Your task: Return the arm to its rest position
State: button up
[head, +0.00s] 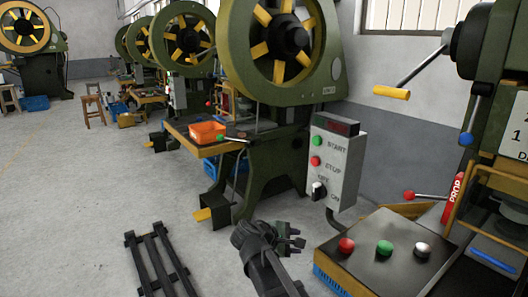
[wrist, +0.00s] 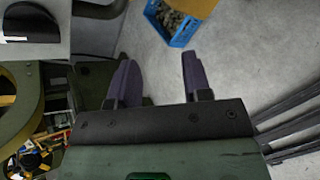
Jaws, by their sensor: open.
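My gripper (head: 291,236) is at the lower middle of the head view, at the end of my dark arm. It is in the air in front of the nearest green press (head: 270,125) and left of the button panel (head: 385,250). In the wrist view my gripper (wrist: 157,75) has its two purple fingers well apart, with nothing between them but grey floor behind. No copper coil can be made out with certainty in either view.
A grey control box (head: 335,158) stands right behind my gripper. An orange bin (head: 206,132) sits on the press table. Dark rails (head: 158,258) lie on the floor at left. A blue crate (wrist: 172,25) shows in the wrist view. The floor at far left is open.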

jog(key=s+d+f+m+g+y, duration=0.25)
jog(key=s+f+m+y, duration=0.2)
jog(key=s+m, duration=0.35)
jog(key=s+d+f+m+g+y, duration=0.2)
jog(key=s+f+m+g+y, duration=0.25)
jog(key=s, duration=0.45)
notch_tip(320, 180, up, 29)
jog(key=d+m+t+y+p, duration=0.1)
jog(key=d+p, duration=0.1)
jog(key=p, duration=2.6)
jog(key=shift+d, duration=0.25)
